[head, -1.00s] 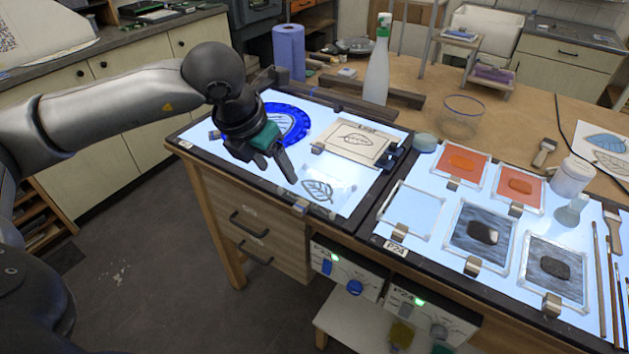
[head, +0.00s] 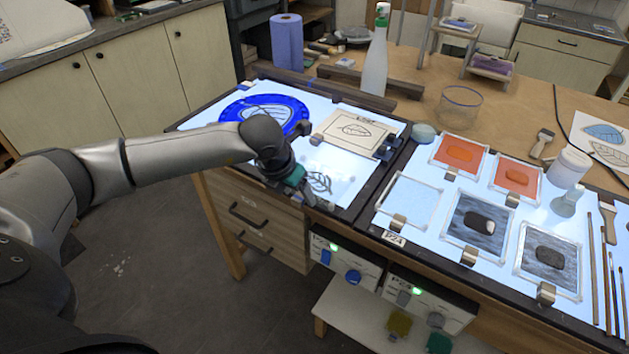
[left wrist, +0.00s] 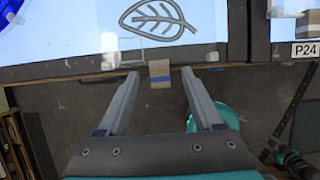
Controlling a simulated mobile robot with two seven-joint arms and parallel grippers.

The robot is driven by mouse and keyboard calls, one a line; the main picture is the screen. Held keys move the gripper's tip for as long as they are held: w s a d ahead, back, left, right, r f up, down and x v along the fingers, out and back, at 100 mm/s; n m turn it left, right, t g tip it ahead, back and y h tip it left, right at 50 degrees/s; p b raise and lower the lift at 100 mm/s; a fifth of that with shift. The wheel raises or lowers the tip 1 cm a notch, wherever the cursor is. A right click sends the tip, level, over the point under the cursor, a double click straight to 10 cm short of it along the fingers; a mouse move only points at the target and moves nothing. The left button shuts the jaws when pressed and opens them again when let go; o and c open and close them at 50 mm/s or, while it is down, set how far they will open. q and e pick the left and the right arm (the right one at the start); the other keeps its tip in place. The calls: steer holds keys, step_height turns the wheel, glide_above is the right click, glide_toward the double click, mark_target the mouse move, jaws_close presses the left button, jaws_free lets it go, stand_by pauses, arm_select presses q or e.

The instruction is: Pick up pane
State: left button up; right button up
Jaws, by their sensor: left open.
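A clear pane with a dark leaf outline (head: 318,181) lies on the lit left light table, close to its front edge. Its leaf drawing also shows in the left wrist view (left wrist: 158,18); the pane's clear edges are hard to make out. My left gripper (head: 312,202) is at the table's front edge, just in front of the leaf. In the left wrist view its two fingers (left wrist: 160,82) are apart and empty, on either side of a small metal clip (left wrist: 160,73) on the edge. A dark and teal part at the lower right there may be my right gripper, cut off.
A blue-rimmed round piece (head: 240,106) and a framed leaf sheet (head: 354,131) lie behind the pane. The right light table (head: 398,237) holds several framed panes and brushes. A spray bottle (head: 376,65) stands behind. Control boxes (head: 345,262) hang below the front edge.

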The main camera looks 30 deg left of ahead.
arm_select(q)
steer(key=shift+w+f, duration=0.1)
steer(key=shift+f, duration=0.25)
jaws_close()
stand_by(0.3)
steer(key=shift+r, duration=0.1)
